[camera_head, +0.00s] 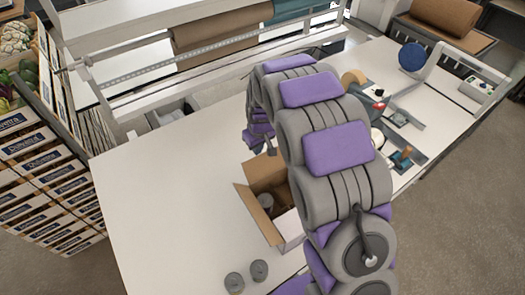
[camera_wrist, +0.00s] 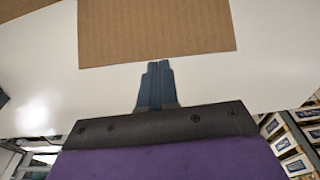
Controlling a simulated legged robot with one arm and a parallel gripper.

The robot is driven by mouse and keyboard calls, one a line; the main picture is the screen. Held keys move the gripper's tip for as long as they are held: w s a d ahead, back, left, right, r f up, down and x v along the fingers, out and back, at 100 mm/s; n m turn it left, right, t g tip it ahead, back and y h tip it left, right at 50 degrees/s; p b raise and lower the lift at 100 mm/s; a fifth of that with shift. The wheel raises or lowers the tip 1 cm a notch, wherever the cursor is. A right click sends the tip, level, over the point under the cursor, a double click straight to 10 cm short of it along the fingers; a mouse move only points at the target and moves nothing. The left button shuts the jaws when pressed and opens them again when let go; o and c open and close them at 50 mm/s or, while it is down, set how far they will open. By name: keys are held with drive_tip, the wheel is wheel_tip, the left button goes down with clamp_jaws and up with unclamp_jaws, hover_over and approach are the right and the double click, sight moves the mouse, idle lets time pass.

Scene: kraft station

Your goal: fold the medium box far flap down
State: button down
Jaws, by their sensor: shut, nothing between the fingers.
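The medium box (camera_head: 258,213) is a brown cardboard box standing open on the white table, left of my arm. My gripper (camera_head: 271,150) is beyond the box's far edge, partly hidden by my arm. In the wrist view my gripper (camera_wrist: 157,66) is shut and empty, its tips at or just short of the lower edge of a brown cardboard panel (camera_wrist: 155,30). I cannot tell whether they touch.
A tape dispenser and tools (camera_head: 400,118) lie on the right. A paper roll rack (camera_head: 215,35) stands along the back. The white table (camera_head: 165,210) is clear left of the box.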

sight(265, 159)
drive_tip(key=shift+s+d+r, duration=0.1)
drive_tip(key=shift+s+d, duration=0.85)
drive_tip(key=shift+d, duration=0.2)
drive_tip(key=shift+s+d+b, duration=0.3)
drive_tip(key=shift+s+b, duration=0.1)
drive_tip(key=shift+s, duration=0.1)
drive_tip(key=shift+s+d, duration=0.15)
drive_tip(key=shift+s, duration=0.4)
drive_tip(key=shift+s+d, duration=0.15)
drive_tip(key=shift+s, duration=0.35)
drive_tip(key=shift+s+d+b, duration=0.5)
drive_tip(key=shift+s+d, duration=0.25)
drive_tip(key=shift+s, duration=0.15)
drive_tip(key=shift+r, duration=0.1)
drive_tip(key=shift+s, duration=0.1)
